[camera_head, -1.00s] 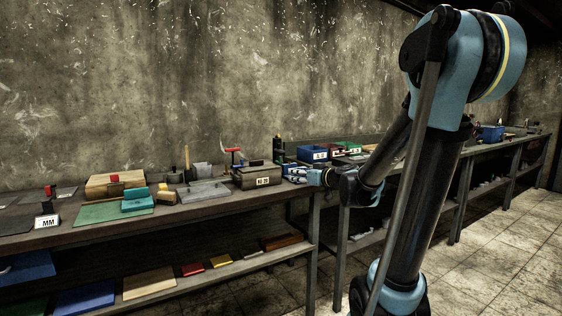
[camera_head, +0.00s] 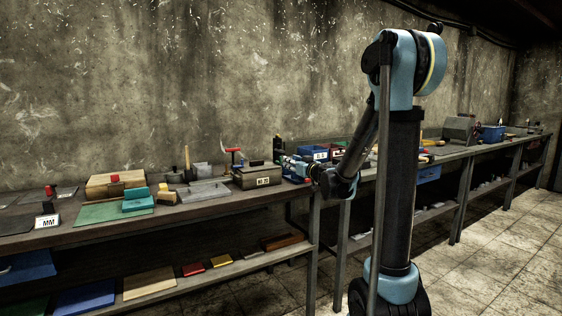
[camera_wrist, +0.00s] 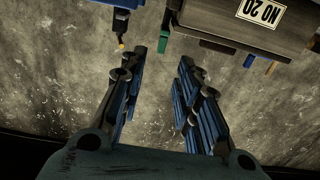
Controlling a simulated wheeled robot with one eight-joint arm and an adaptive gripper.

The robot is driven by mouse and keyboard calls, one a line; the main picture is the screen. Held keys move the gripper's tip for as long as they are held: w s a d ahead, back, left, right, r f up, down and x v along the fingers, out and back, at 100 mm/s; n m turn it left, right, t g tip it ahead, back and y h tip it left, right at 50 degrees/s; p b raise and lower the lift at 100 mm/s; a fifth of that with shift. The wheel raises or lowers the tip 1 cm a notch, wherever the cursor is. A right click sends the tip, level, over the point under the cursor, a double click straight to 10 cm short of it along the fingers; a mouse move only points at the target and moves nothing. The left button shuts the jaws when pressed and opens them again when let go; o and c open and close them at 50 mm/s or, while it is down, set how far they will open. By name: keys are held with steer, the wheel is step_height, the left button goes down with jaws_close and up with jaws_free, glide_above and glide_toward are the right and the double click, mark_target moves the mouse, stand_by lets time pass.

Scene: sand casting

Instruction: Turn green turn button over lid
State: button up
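The wooden box with a "NO 20" label (camera_head: 250,178) stands near the right end of the near bench. It shows upside down in the wrist view (camera_wrist: 225,20). A small green piece (camera_wrist: 164,43), which looks like the turn button, sticks out at the box's left edge there. I cannot make it out in the head view. My gripper (camera_head: 284,161) is just right of the box in the head view. In the wrist view, my gripper (camera_wrist: 161,62) has its fingers spread and nothing between them. The green piece lies ahead of the gap, apart from the fingers.
A blue bin (camera_head: 313,153) stands beyond my gripper. A dark tool with a yellow tip (camera_wrist: 121,44) is ahead of the left finger. A red-handled tool (camera_head: 232,151) and a grey tray (camera_head: 205,191) are left of the box. The floor at right is clear.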

mark_target(281, 158)
steer(key=x, duration=1)
steer(key=shift+w+a, duration=0.15)
jaws_close()
